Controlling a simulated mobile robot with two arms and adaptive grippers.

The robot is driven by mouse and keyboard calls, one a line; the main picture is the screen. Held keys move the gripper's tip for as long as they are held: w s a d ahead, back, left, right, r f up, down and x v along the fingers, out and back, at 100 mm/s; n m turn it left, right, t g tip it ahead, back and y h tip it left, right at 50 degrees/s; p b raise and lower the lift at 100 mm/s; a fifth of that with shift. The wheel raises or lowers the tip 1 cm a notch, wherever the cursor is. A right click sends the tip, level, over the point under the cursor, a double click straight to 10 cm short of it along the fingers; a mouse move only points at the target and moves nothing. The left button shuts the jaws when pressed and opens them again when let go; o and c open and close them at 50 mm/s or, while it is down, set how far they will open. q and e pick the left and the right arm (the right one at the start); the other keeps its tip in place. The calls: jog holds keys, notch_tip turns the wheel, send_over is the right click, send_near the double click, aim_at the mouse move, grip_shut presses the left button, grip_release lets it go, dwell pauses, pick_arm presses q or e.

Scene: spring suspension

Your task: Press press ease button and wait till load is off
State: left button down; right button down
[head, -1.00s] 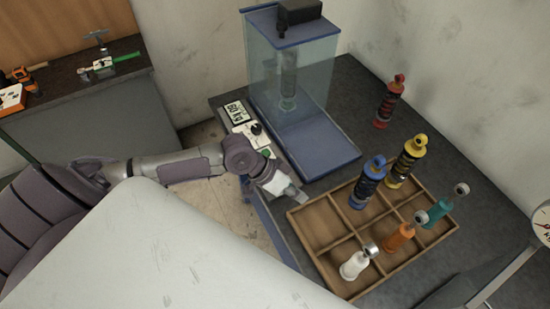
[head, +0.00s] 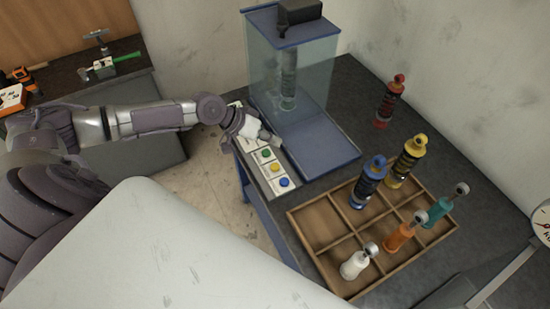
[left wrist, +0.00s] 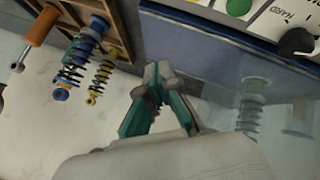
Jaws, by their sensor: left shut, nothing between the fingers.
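The press is a glass-walled case (head: 315,85) with a blue base plate (head: 320,150) and a black block on top. A grey spring unit (head: 289,80) stands inside; it also shows through the glass in the left wrist view (left wrist: 250,110). The control panel (head: 266,178) beside it has a green button (head: 266,153), a yellow button (head: 275,167) and a blue button (head: 283,182). I cannot read which is press ease. My left gripper (head: 270,139) is shut and empty, over the panel's upper part. The left wrist view shows a black knob (left wrist: 297,41) and the green button (left wrist: 238,7).
A wooden compartment tray (head: 320,262) holds blue, white, orange and teal units. The yellow shock absorber (head: 406,160) stands at its back edge, the red one (head: 389,102) farther back. A dial gauge (head: 543,222) is at the right edge. A side bench (head: 75,75) holds tools.

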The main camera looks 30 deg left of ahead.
aim_at(273, 166)
pick_arm(q)
notch_tip(273, 166, down, 8)
jog(key=b, duration=0.7)
jog(key=shift+f, duration=0.4)
dwell(0.9)
jog(key=shift+f+b, duration=0.4)
jog(key=shift+b, duration=0.05)
